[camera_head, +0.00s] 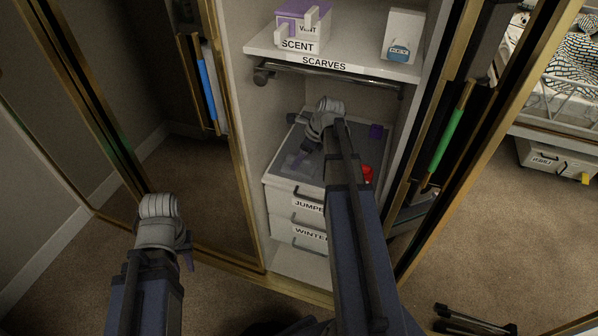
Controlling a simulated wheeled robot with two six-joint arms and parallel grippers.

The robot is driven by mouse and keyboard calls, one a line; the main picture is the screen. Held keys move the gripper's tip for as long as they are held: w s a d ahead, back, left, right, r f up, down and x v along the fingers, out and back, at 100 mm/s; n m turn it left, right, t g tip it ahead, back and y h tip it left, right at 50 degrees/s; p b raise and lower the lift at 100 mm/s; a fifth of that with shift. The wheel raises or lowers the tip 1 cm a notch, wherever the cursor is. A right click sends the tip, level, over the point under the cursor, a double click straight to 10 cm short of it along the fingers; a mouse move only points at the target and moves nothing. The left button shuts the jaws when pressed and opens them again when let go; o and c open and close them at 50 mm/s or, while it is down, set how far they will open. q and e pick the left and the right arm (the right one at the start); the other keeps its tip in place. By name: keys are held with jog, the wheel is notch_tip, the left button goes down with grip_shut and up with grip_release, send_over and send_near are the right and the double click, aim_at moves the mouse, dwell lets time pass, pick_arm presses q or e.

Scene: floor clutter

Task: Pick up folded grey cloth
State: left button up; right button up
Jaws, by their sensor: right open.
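I cannot pick out a folded grey cloth for certain. A faint lighter grey patch lies on the dark grey top of the white drawer unit (281,183) inside the wardrobe. My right arm reaches into the wardrobe, and my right gripper (302,158) is open over that top, close to the patch. I cannot tell whether it touches anything. My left gripper (188,262) is low at the left, outside the wardrobe, in front of the mirrored door. Its wrist mostly hides its fingers.
A red item (367,173) and a purple box (376,131) sit on the drawer unit's right side. Above are a hanging rail (335,77) and a shelf labelled SCARVES (325,63) with boxes. The gold door frames stand close on both sides.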

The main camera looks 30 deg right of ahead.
jog(key=shift+f, duration=0.15)
jog(key=shift+f, duration=0.15)
dwell(0.4)
jog(key=shift+c, duration=0.3)
grip_shut()
